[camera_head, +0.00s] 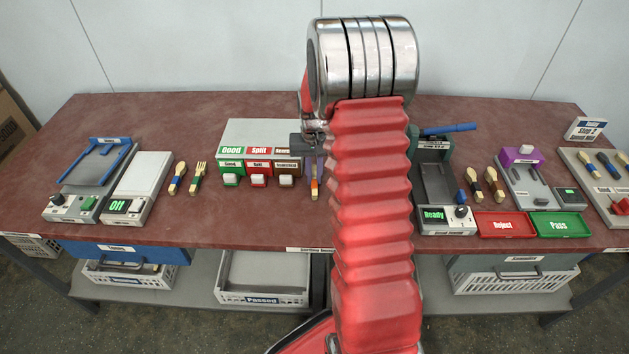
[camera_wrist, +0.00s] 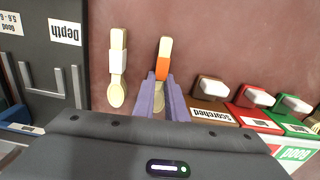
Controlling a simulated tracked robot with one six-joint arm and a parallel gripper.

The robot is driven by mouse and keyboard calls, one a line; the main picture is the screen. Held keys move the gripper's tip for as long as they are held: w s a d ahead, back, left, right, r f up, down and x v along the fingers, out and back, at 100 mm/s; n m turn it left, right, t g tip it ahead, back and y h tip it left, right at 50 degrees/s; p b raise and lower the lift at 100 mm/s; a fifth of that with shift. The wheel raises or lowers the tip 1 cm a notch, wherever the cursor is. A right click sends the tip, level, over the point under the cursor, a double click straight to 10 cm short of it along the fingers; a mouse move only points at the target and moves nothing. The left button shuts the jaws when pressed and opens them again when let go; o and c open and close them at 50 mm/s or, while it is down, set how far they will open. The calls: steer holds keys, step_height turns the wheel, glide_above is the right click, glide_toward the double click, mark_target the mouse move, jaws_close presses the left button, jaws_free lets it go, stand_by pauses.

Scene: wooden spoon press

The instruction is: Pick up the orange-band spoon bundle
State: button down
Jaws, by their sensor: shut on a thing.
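The orange-band spoon bundle (camera_wrist: 164,53) is pale wood with an orange band (camera_wrist: 162,69) around it. In the wrist view its handle points away and its lower end is between my fingers. My gripper (camera_wrist: 161,95) has purple fingers and is shut on the bundle, near the band. In the head view my gripper (camera_head: 313,175) is just right of the sorting boxes, and the orange-banded bundle (camera_head: 314,190) shows at its fingertips. Whether the bundle touches the table is hard to tell. My red arm hides part of the table there.
A white-band spoon (camera_wrist: 116,66) lies just beside the bundle. Brown Scorched (camera_wrist: 210,103), red and green Good (camera_head: 231,173) boxes stand close by. The grey depth device (camera_wrist: 40,62) stands past the white-band spoon. Red Reject (camera_head: 503,225) and green Pass (camera_head: 557,225) trays are at right.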

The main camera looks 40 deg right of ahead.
mark_target(314, 178)
step_height(314, 178, up, 10)
stand_by(0.7)
steer(key=shift+a, duration=0.1)
stand_by(0.4)
